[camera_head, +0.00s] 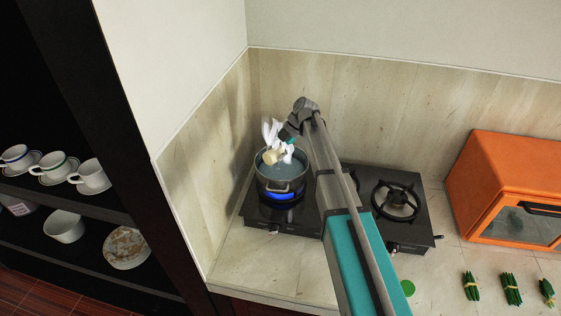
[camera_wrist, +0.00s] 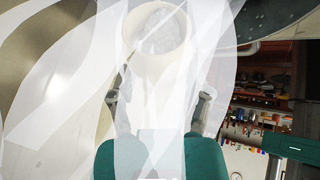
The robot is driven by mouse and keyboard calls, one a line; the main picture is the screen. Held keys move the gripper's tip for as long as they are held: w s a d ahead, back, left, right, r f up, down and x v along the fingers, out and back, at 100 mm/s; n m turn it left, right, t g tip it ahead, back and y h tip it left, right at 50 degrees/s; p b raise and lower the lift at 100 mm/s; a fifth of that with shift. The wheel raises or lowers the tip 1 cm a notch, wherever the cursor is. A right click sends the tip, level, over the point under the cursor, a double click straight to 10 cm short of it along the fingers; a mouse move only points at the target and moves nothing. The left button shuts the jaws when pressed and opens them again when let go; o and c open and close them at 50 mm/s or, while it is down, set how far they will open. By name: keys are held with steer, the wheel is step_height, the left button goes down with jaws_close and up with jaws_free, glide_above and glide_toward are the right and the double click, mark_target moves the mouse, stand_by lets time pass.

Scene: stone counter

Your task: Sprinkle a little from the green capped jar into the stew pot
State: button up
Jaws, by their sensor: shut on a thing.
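The grey stew pot (camera_head: 298,181) stands on the left burner over a blue flame, with bluish-grey liquid inside. My gripper (camera_head: 286,146) is above the pot, shut on a cream jar (camera_head: 272,156). The jar is tipped over the pot's opening, its lower end near the rim. In the wrist view the jar (camera_wrist: 160,65) sits between the fingers of my gripper (camera_wrist: 158,100), and a round grey end shows. No green cap shows on the jar. White translucent shapes cover parts of the jar and gripper; I cannot tell whether anything falls out.
A flat green disc (camera_head: 408,287) lies on the counter (camera_head: 435,290) at the front. The right burner (camera_head: 396,201) is empty. An orange oven (camera_head: 505,185) and several green bundles (camera_head: 511,288) are at the right. A tiled wall is close behind and left of the pot.

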steer(key=shift+w+d+r+g+y+b, duration=0.15)
steer(key=shift+g+y+b, duration=0.15)
steer(key=shift+g+y, duration=0.1)
stand_by(1.9)
steer(key=shift+s+a+f+t+h+p, duration=0.15)
steer(key=shift+s+f+t+h+p, duration=0.15)
steer(key=shift+t+h, duration=0.2)
steer(key=shift+s+a+f+t+h+p, duration=0.1)
steer(key=shift+s+t+h+p, duration=0.1)
steer(key=shift+t+h+p, duration=0.25)
steer(key=shift+s+a+f+t+h, duration=0.1)
steer(key=shift+a+f+t+h, duration=0.05)
steer(key=shift+f+t+h, duration=0.3)
steer(key=shift+a+n, duration=0.1)
steer(key=shift+n, duration=0.2)
steer(key=shift+f+t+h, duration=0.1)
steer(key=shift+t+h, duration=0.2)
steer(key=shift+t, duration=0.1)
